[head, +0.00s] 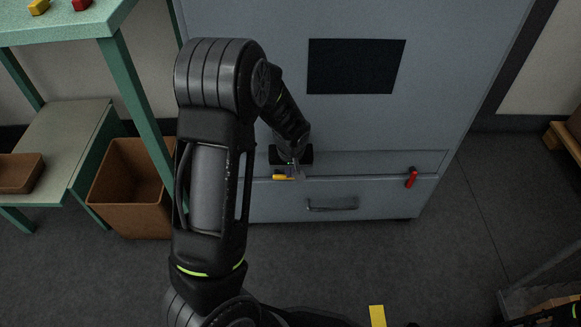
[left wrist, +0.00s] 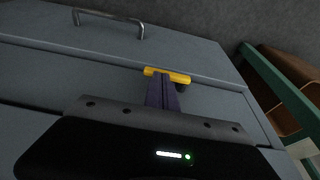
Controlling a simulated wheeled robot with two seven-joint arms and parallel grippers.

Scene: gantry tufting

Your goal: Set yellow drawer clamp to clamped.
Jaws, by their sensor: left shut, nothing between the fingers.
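The yellow drawer clamp (head: 284,177) is a small handle at the left of the grey cabinet's drawer front. It lies roughly level in the head view. In the left wrist view the yellow clamp (left wrist: 167,75) lies across the tips of my left gripper (left wrist: 163,92). My left gripper (head: 295,172) is shut with nothing between its fingers, and its tips are at or very near the clamp; I cannot tell whether they touch. The fingers hide part of the clamp. My right gripper is not seen.
A red clamp (head: 411,177) stands upright-tilted at the drawer's right. The drawer handle (head: 332,205) is between the clamps. A brown bin (head: 128,190) and a green-framed table (head: 70,28) stand to the left. The floor (head: 470,215) right of the cabinet is clear.

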